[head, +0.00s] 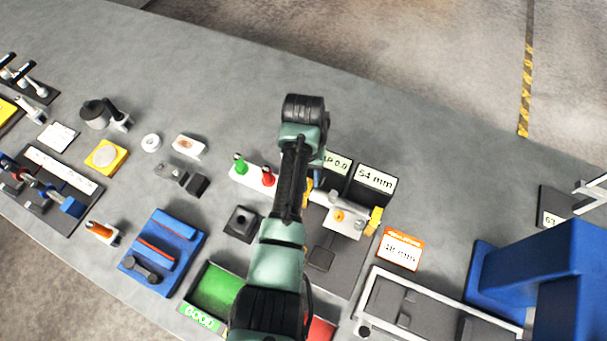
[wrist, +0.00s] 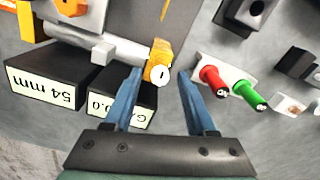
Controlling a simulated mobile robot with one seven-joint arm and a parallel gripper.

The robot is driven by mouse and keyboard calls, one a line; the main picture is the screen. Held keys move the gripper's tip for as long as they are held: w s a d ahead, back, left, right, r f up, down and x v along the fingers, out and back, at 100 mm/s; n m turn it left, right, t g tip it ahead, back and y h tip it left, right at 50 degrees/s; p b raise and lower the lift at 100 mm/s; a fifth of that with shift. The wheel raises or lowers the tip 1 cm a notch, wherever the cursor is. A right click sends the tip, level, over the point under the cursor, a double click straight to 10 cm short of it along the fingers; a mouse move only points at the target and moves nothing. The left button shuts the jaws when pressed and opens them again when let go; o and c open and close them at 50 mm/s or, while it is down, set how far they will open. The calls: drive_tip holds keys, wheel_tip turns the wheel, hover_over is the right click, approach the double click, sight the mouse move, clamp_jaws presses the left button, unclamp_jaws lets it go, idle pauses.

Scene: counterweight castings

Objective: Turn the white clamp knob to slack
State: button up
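My gripper (wrist: 160,71) is open, with its two blue fingers apart, in the wrist view.
Green (head: 240,163) and red (head: 268,176) pegs stand left of the arm. Black displays read 54 mm (head: 376,181) and a gap value (head: 338,165). A green tray (head: 215,290), blue fixture (head: 162,252) and blue machine (head: 550,275) surround the area. The far bench is clear.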

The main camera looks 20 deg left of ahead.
wheel_tip(320, 180, up, 13)
drive_tip(key=p, duration=0.2)
idle(0.4)
idle(0.5)
